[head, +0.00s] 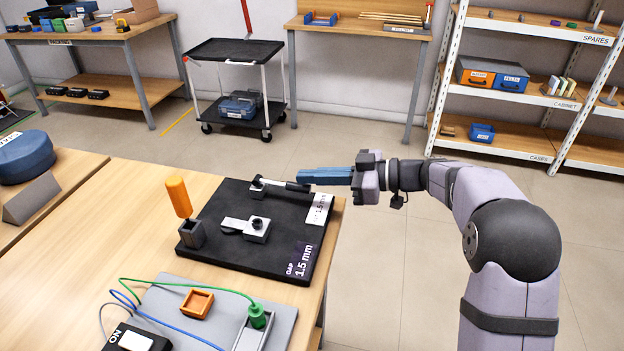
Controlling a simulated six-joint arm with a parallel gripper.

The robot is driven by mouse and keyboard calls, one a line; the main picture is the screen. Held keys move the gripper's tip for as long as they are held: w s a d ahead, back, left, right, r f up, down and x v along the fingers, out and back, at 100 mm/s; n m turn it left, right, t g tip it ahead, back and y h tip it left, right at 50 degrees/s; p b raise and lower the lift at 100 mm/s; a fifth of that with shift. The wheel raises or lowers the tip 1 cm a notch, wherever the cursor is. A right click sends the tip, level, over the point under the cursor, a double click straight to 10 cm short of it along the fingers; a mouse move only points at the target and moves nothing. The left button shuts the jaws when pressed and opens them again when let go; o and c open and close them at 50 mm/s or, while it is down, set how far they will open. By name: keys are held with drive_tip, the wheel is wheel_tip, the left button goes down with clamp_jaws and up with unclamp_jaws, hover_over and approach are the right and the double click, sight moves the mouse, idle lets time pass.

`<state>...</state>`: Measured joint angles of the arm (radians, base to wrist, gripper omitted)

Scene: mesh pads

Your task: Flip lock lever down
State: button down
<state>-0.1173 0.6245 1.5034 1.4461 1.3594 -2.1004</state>
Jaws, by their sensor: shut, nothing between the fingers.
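A black board (215,262) lies on the wooden table and carries several fittings. An orange handle (178,196) stands up, slightly tilted, from a dark grey block (191,234) at the board's left. A light-grey flat bar and block with a black knob (257,224) sit mid-board. A small pale block with a rod ending in a black grip (297,187) is at the far edge. I cannot tell for sure which part is the lock lever. My gripper (301,176) has blue fingers, shut and empty, reaching in from the right beside the black grip; contact is unclear.
Labels reading 1.5 mm (301,260) lie on the board's right side. In front, a grey panel (173,291) holds an orange tray (197,303), a green plug (257,316) and wires. A blue round object (25,158) is at left. Floor is open right of the table.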

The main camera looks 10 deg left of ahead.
drive_tip(key=d+r+b, duration=0.1)
drive_tip(key=d+r, duration=0.4)
drive_tip(key=d, duration=0.4)
drive_tip(key=shift+d+r, duration=0.3)
drive_tip(key=shift+d, duration=0.05)
